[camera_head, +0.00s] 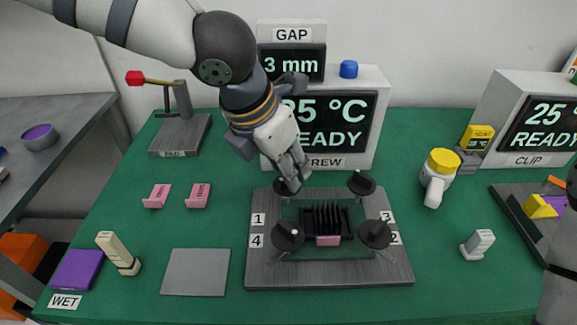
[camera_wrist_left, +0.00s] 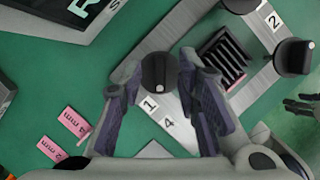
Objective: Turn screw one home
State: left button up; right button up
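Screw one is a black round knob with a white mark, standing at the back left corner of the grey fixture plate (camera_head: 262,275). In the head view my left gripper (camera_head: 293,184) points down over it and hides most of it. In the left wrist view the knob (camera_wrist_left: 159,72) is between the two fingers of my left gripper (camera_wrist_left: 160,66). The fingers are open, with a small gap on each side. Label 1 (camera_head: 258,219) is on the plate's left. My right gripper is possibly the dark finger shape (camera_wrist_left: 300,106) at the wrist view's right edge.
Other black knobs stand at the plate's back right (camera_head: 361,184), front left (camera_head: 288,236) and front right (camera_head: 375,234), around a finned black block (camera_head: 326,217). A display (camera_head: 338,122) reading READY stands behind. Pink gauges (camera_head: 198,195) and a grey pad (camera_head: 195,272) lie left.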

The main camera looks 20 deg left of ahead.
pick_arm(q)
jog(key=shift+w+d+f, duration=0.15)
jog(key=shift+w+f, duration=0.15)
jog(key=shift+f, duration=0.35)
jog(key=shift+c, duration=0.6)
grip_shut()
